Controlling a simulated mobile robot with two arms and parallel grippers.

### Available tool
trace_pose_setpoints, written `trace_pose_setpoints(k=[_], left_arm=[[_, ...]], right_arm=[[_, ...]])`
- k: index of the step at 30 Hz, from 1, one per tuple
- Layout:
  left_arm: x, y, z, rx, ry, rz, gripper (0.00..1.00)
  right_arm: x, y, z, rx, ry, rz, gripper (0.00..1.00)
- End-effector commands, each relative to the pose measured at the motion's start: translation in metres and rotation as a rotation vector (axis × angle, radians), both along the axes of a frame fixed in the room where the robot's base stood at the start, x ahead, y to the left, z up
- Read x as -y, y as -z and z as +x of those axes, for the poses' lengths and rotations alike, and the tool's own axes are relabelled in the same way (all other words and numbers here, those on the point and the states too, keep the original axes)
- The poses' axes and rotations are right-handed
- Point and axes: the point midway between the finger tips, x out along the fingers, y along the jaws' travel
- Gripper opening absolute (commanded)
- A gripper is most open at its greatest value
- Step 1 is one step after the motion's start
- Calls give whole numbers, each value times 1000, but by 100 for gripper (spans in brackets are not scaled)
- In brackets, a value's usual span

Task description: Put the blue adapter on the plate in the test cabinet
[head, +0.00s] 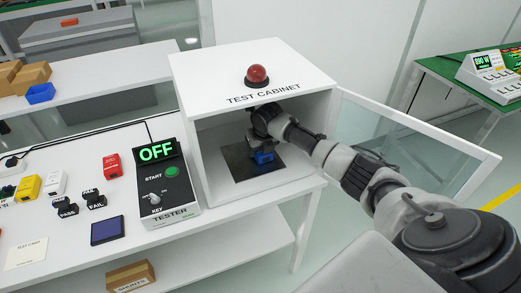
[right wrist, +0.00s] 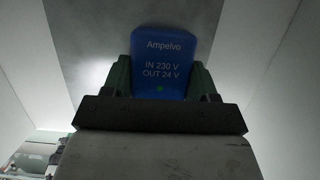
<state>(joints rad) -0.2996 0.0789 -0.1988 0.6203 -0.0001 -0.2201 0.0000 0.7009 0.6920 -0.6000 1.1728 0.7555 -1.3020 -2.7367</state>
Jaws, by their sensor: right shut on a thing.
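The test cabinet (head: 252,75) stands on the white bench with its glass door (head: 420,150) swung open to the right. A dark plate (head: 240,168) lies on its floor. My right gripper (head: 263,150) reaches inside the cabinet and is shut on the blue adapter (head: 263,157). The adapter is over or on the plate; I cannot tell whether it touches it. In the right wrist view the adapter (right wrist: 165,62), labelled "Ampelvo, IN 230 V, OUT 24 V", sits between both fingers. My left gripper is not in view.
The tester (head: 165,185) left of the cabinet reads OFF and has a green start button and a key switch. A red lamp (head: 257,75) tops the cabinet. PASS and FAIL stamps (head: 95,199), a dark blue pad (head: 107,230) and several adapters, including a red one (head: 112,166), are further left.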

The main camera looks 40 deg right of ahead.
Motion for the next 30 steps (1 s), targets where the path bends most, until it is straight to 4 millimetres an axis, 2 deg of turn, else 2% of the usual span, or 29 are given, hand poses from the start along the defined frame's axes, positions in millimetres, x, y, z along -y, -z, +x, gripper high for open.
trace_pose_setpoints(k=[2, 3, 8, 17, 22, 26, 30], left_arm=[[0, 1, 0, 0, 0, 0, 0], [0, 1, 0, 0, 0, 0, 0], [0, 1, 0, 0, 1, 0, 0], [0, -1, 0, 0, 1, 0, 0], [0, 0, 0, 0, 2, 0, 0], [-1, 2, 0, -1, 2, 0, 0], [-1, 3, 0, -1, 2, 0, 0]], right_arm=[[0, 2, 0, 0, 0, 0, 23], [0, 2, 0, -1, 0, 0, 61], [0, 2, 0, -1, 0, 0, 84], [0, -1, 0, 0, 0, 1, 84], [-1, -19, -5, 3, -1, 0, 84], [-3, -47, -13, 5, -3, -2, 84], [-9, -46, -40, -3, -3, -3, 84]])
